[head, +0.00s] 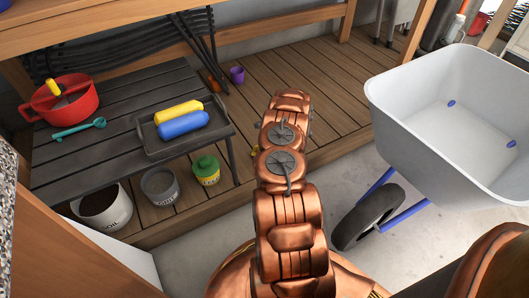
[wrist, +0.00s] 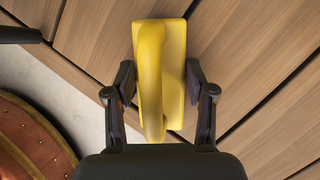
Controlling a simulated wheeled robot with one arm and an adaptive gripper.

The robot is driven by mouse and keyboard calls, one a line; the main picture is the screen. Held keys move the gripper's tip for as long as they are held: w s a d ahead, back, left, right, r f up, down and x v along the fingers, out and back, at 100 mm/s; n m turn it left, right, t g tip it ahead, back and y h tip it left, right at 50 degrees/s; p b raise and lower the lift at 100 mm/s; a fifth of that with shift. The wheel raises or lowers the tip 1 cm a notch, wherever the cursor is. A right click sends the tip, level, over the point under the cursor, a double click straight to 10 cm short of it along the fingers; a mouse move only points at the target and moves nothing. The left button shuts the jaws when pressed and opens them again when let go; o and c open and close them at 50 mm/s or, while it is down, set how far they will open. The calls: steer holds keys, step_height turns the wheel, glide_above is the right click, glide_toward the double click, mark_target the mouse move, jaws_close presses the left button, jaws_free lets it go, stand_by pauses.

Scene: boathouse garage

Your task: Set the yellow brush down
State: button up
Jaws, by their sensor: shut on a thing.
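The yellow brush (wrist: 175,62) is between the two dark fingers of my gripper (wrist: 160,80) in the wrist view, with its long curved handle towards the camera. My gripper is shut on it. Wooden deck boards (wrist: 240,45) lie beneath it; I cannot tell how far it is above them.
A dark slatted table (head: 95,157) at left bears a red pot (head: 75,113), a teal utensil and a tray (head: 147,142) with yellow and blue rolls. Beneath it are pots and a green-lidded tin (head: 206,171). A wheelbarrow (head: 400,120) stands right. The deck (head: 310,90) behind my arm is largely clear.

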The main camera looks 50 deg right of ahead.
steer(key=shift+f, duration=0.3)
steer(key=o, duration=1.2)
steer(key=v, duration=1.2)
jaws_close()
stand_by(0.6)
stand_by(0.5)
steer(key=shift+r, duration=0.1)
stand_by(0.4)
